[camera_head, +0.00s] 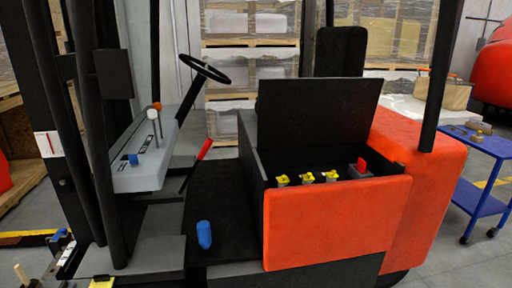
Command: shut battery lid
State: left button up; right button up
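The battery lid (318,118) is a black panel on the forklift. It stands open and raised, close to upright, behind the battery compartment (258,180). Inside the compartment several yellow caps (307,177) and a red connector (361,165) on a grey block show in a row. The orange side panel (335,222) closes the front of the compartment. Neither of my grippers is in the view.
A steering wheel (205,69) and a grey lever console (142,170) stand left of the compartment. A blue object (204,235) is on the dark floor plate. A black post (441,75) rises at the right, near a blue cart (482,170).

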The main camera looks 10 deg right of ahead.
aim_at(293, 112)
jog(key=i+l+u, duration=0.2)
jog(key=i+l, duration=0.25)
jog(key=i+l+u, duration=0.2)
jog(key=i+l, duration=0.25)
jog(key=l, duration=0.25)
